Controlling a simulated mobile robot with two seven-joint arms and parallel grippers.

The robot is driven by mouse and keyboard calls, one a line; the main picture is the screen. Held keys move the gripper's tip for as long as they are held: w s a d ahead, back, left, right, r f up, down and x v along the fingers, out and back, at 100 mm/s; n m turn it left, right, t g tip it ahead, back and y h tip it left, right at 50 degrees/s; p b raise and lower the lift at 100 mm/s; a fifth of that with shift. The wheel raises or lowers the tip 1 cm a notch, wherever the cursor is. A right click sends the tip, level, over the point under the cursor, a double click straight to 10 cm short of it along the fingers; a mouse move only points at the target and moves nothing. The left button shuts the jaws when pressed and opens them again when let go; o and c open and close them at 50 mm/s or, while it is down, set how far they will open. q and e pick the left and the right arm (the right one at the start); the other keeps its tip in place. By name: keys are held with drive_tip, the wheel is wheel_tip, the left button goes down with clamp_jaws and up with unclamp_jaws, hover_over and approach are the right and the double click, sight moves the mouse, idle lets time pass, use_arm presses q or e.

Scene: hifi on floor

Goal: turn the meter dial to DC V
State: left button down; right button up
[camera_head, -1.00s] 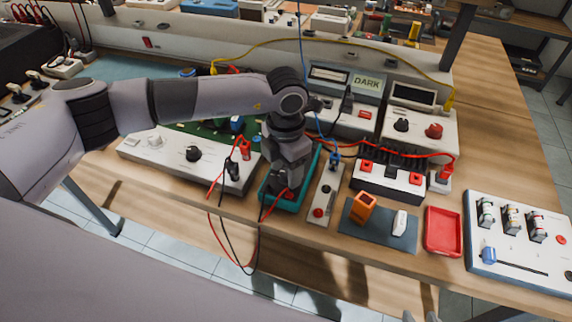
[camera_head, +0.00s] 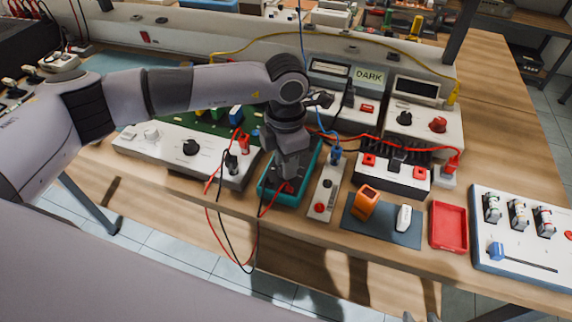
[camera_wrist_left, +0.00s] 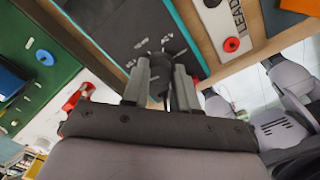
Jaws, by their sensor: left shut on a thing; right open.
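The meter (camera_head: 310,173) is a dark-faced box with a teal case, lying on the bench. My left gripper (camera_head: 287,180) reaches down onto its face from above. In the left wrist view the gripper (camera_wrist_left: 160,76) is shut on the dark dial (camera_wrist_left: 160,88), one finger on each side. White printed marks fan around the dial on the meter face (camera_wrist_left: 115,28), too small to read. The fingers hide much of the dial, so I cannot tell its setting. My right gripper is not in view.
A white panel (camera_head: 190,158) with black and red leads stands left of the meter. A narrow white strip (camera_head: 325,192) with a red button lies close on its right. Further right are an orange block (camera_head: 365,202), a red tray (camera_head: 449,227) and a switch panel (camera_head: 525,245).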

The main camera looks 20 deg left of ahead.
use_arm(q)
drive_tip(key=m+b, duration=0.3)
drive_tip(key=shift+f, duration=0.15)
drive_tip(key=shift+r+m+b, duration=0.2)
drive_tip(key=shift+m+b, duration=0.9)
drive_tip(key=shift+m, duration=0.5)
drive_tip(key=c, duration=0.9)
unclamp_jaws()
drive_tip(key=shift+o, duration=0.2)
